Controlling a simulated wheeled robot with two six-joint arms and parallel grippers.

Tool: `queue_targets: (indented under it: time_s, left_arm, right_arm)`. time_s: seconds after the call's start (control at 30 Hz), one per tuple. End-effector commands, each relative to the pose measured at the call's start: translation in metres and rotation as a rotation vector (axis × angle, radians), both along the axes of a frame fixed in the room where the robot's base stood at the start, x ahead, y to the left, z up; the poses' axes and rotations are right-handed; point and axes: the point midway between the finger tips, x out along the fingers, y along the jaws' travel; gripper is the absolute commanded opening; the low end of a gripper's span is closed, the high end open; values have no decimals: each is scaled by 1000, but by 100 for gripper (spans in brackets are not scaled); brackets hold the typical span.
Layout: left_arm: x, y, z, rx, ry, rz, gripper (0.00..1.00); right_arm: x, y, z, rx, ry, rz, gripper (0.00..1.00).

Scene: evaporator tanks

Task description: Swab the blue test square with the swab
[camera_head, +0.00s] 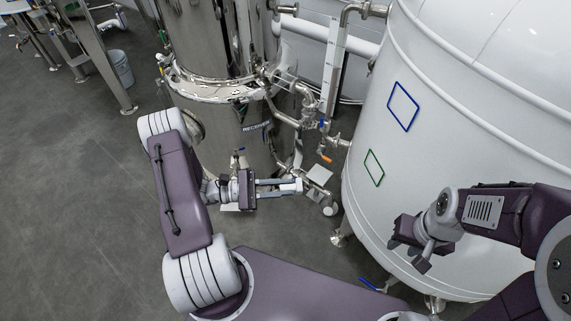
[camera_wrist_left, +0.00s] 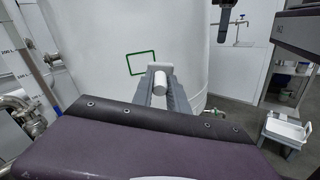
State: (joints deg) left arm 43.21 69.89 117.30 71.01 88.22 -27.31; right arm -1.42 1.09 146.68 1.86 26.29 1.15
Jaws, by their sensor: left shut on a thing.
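The blue test square (camera_head: 403,106) is an outline on the side of the white tank (camera_head: 455,115), high in the head view. It does not show in the left wrist view. My left gripper (camera_head: 292,187) is left of the tank, below and left of the square and well apart from it. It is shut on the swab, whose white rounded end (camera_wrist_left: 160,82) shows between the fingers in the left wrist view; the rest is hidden. My right gripper (camera_head: 413,246) hangs in front of the tank's lower part, and its jaw opening is unclear.
A green square outline (camera_head: 374,167) is lower left on the same tank; it also shows in the left wrist view (camera_wrist_left: 141,62). A steel tank (camera_head: 225,125) with pipes and valves (camera_head: 305,115) stands behind my left gripper. Grey floor (camera_head: 80,180) is open at left.

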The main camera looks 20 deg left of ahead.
Motion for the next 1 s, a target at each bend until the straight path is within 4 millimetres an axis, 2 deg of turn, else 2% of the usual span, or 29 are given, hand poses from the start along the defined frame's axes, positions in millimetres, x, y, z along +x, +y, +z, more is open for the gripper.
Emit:
queue_targets:
  time_s: [0.03, 0.1, 0.2, 0.3, 0.4, 0.5, 0.57, 0.67, 0.77, 0.9, 1.0]
  left_arm:
    - [-8, -14, 15, 15, -32, -107, 0]
    - [-25, -33, 31, 36, -76, -278, 0]
    - [-54, -53, 51, 74, -135, -532, 0]
    - [-85, -63, 70, 123, -191, -809, 0]
    - [-115, -61, 86, 192, -244, -1112, 0]
    - [-136, -49, 101, 277, -290, -1404, 0]
    - [-142, -37, 111, 339, -317, -1575, 0]
    - [-141, -17, 129, 464, -360, -1851, 0]
    - [-127, 2, 153, 621, -405, -2116, 0]
    - [-94, 16, 195, 880, -467, -2416, 0]
    - [-68, 16, 229, 1087, -517, -2573, 0]
  right_arm:
    - [0, 0, 6, 0, 0, 0, 36]
    - [0, 0, 11, 0, 0, 0, 36]
    - [0, 0, 18, 0, 0, 0, 36]
    - [0, 0, 25, 0, 0, 0, 36]
    - [0, 0, 33, 0, 0, 0, 36]
    - [0, 0, 40, 0, 0, 0, 36]
    - [0, 0, 45, 0, 0, 0, 36]
    - [0, 0, 52, 0, 0, 0, 36]
    - [0, 0, 60, 0, 0, 0, 36]
    - [0, 0, 70, 0, 0, 0, 36]
    - [0, 0, 76, 0, 0, 0, 36]
